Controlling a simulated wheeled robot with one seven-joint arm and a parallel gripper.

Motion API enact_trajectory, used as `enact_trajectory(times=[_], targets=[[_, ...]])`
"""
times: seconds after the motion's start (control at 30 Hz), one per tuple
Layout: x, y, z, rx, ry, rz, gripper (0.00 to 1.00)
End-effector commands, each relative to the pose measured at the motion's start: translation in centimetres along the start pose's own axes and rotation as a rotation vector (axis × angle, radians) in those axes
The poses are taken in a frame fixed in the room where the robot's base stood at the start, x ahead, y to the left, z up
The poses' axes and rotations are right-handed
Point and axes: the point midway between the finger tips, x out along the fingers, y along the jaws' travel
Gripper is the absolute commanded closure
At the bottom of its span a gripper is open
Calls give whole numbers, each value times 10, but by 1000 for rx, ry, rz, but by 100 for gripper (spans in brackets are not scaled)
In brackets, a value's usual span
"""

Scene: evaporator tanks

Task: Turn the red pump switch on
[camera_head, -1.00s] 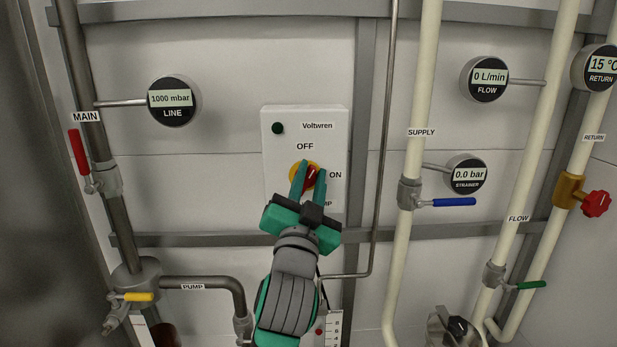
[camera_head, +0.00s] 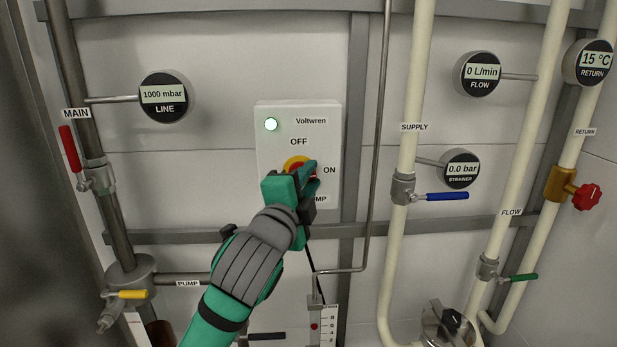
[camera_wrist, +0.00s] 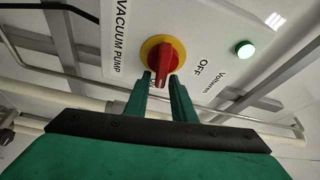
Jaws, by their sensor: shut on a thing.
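The red pump switch (camera_wrist: 164,62) is a red knob on a yellow round plate, on a white box marked Voltwren. In the wrist view its handle points toward the partly covered ON label, away from OFF. My gripper (camera_wrist: 163,84) is shut on the handle, with a green finger on each side. In the head view my gripper (camera_head: 310,172) covers most of the knob, and only part of the yellow plate (camera_head: 296,162) and a little red show. The lamp (camera_head: 271,124) on the box (camera_head: 264,150) glows green; it also shows lit in the wrist view (camera_wrist: 245,49).
The MAIN pipe with a red lever (camera_head: 67,149) stands left. The SUPPLY pipe with a blue lever (camera_head: 447,197) stands right of the box. A thin grey pipe (camera_head: 377,150) runs close to the box's right side. FLOW reads 0 L/min (camera_head: 479,70).

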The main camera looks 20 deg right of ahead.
Motion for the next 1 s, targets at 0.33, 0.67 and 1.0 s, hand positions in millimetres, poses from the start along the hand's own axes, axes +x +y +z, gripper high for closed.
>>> enact_trajectory(times=[0.33, 0.67, 1.0], targets=[[0, 3, 1, 141, -2, 59, 99], [0, 4, 1, 168, -2, 72, 99], [1, 4, 0, 167, -1, 72, 69]])
